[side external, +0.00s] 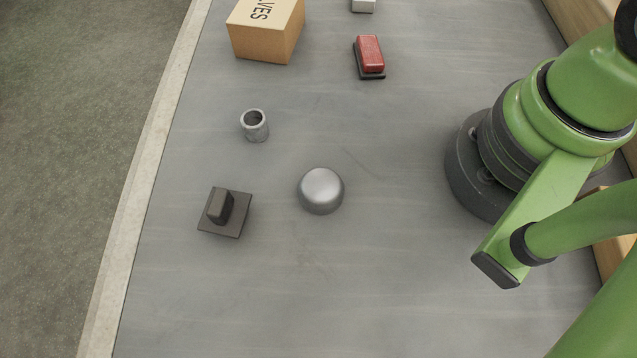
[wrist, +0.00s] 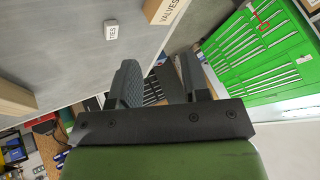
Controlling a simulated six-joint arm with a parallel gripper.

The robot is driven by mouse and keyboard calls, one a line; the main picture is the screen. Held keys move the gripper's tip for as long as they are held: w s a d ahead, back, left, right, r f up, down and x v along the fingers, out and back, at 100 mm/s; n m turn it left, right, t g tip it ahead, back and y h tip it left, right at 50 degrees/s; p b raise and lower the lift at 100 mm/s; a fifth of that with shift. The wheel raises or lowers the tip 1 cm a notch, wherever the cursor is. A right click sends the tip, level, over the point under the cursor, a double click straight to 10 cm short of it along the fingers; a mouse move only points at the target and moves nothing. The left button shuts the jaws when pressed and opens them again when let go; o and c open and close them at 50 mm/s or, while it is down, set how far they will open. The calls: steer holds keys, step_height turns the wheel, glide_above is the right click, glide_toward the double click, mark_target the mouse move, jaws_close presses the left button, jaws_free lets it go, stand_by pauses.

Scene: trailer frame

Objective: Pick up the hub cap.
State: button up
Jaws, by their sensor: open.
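The hub cap (side external: 321,190) is a smooth silver-grey dome. It sits on the grey deck (side external: 300,300) near the middle of the side external view, with nothing touching it. It does not show in the wrist view. My gripper (wrist: 158,62) shows in the wrist view with its two dark fingers apart and nothing between them. The fingers do not show in the side external view, where my green arm fills the right side, well apart from the hub cap.
Around the hub cap are a dark plate with a raised block (side external: 225,212), a metal sleeve (side external: 255,125) and a red block on a dark base (side external: 370,55). A VALVES box (side external: 267,28) and a small white box (wrist: 111,31) stand farther off. A green drawer cabinet (wrist: 262,50) is beyond my fingers.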

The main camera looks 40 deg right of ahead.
steer(key=o, duration=1)
steer(key=shift+w, duration=0.1)
